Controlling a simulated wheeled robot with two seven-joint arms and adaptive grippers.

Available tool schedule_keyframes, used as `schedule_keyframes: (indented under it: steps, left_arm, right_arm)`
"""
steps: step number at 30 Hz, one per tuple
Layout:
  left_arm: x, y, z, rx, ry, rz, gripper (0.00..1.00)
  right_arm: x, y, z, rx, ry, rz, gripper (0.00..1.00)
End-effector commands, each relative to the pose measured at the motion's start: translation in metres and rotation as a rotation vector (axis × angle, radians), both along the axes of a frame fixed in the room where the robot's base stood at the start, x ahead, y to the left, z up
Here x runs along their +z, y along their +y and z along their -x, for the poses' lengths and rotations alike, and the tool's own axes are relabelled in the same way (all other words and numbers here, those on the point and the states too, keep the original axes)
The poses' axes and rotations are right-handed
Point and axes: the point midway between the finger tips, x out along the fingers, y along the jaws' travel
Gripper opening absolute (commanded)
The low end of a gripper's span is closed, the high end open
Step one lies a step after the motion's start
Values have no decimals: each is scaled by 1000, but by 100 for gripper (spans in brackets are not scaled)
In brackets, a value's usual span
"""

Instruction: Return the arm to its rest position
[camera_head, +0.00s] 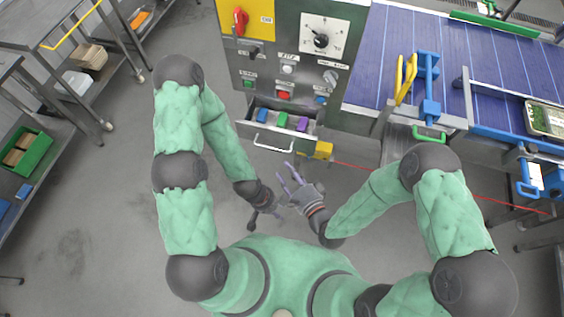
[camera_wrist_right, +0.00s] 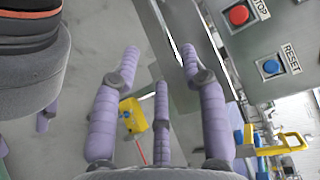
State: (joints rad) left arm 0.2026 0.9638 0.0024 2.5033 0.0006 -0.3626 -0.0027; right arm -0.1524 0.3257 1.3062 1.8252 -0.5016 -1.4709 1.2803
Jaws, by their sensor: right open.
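My right gripper (camera_head: 291,174) is in front of the open drawer, with its purple fingers spread and nothing between them. In the right wrist view its fingers (camera_wrist_right: 160,85) stand apart over grey floor and the panel's edge. My left gripper (camera_head: 265,218) hangs lower and just to the left of the right one. Its fingers look spread and empty, though they are small in the head view. The two hands are close together in front of my body. Both arms are bent inward at the elbows.
A control panel (camera_head: 270,75) with a red handle and buttons stands ahead. Its open drawer (camera_head: 273,143) holds blue, green and purple pieces. A yellow block (camera_head: 323,150) is beside the drawer. A blue conveyor (camera_head: 420,35) is at right. Metal racks stand left; grey floor between is clear.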

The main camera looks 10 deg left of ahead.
Motion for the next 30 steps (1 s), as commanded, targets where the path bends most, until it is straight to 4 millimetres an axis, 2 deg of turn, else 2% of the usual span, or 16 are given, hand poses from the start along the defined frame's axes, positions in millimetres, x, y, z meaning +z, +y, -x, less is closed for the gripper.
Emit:
schedule_keyframes:
  steps: [6,23,26,29,30]
  left_arm:
    - [0,0,0,0,0,0,40]
    - [0,0,0,0,0,0,40]
    - [-3,0,0,0,0,0,40]
    - [-11,0,0,0,0,0,40]
    - [-16,0,0,0,0,0,40]
  right_arm:
    - [2,-8,8,0,0,-1,44]
    - [1,-8,8,0,1,1,44]
    - [-6,-10,4,-4,4,32,44]
    - [-27,-19,-4,-7,17,125,44]
    - [-39,-25,-9,-8,28,180,44]
